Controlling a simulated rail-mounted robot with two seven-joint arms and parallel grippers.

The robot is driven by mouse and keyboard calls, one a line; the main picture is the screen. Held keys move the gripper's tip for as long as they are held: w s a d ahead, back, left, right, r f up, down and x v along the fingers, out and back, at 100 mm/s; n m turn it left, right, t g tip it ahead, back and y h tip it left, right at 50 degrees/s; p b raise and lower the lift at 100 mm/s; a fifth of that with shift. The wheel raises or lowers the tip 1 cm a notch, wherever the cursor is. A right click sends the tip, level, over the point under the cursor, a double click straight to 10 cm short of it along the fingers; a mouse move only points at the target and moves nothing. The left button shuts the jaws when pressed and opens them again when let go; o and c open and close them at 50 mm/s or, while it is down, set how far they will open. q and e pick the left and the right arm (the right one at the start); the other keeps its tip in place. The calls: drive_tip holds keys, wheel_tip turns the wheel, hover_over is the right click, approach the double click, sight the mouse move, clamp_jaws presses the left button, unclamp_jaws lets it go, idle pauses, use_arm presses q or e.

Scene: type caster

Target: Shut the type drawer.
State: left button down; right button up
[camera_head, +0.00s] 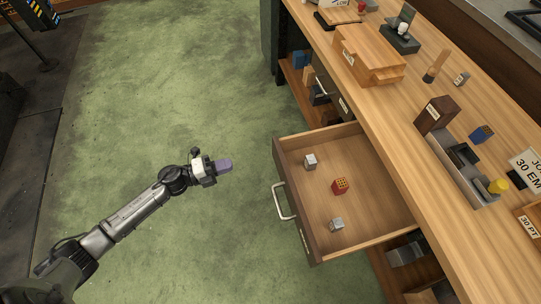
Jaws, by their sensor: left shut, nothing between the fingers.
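The type drawer (375,236) stands pulled out from the wooden bench (398,165). Its front panel (290,205) faces left and carries a metal handle (281,201). Inside lie a red block (340,186) and two grey metal blocks, one near the back corner (310,161) and one near the front corner (336,224). My left gripper (226,165) is shut and empty, over the green floor to the left of the drawer and apart from its handle. My right gripper is not in the view.
The bench top holds a wooden box (368,58), a dark brown block (436,115), a grey tray (462,170) and a blue block (482,134). Open shelves with several items show under the bench. The green floor (170,90) left of the drawer is clear.

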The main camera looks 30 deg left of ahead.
use_arm(q)
drive_tip(key=m+b, duration=0.1)
drive_tip(key=b, duration=0.2)
approach(277, 155)
drive_tip(key=shift+g+h, duration=0.3)
drive_tip(key=shift+h, duration=0.1)
drive_tip(key=x, duration=0.5)
drive_tip(key=shift+w+d+r, duration=0.1)
drive_tip(key=shift+w+d, duration=0.1)
drive_tip(key=shift+w, duration=0.15)
drive_tip(key=shift+b+x, duration=0.3)
drive_tip(key=shift+x, duration=0.5)
drive_tip(key=shift+w, duration=0.1)
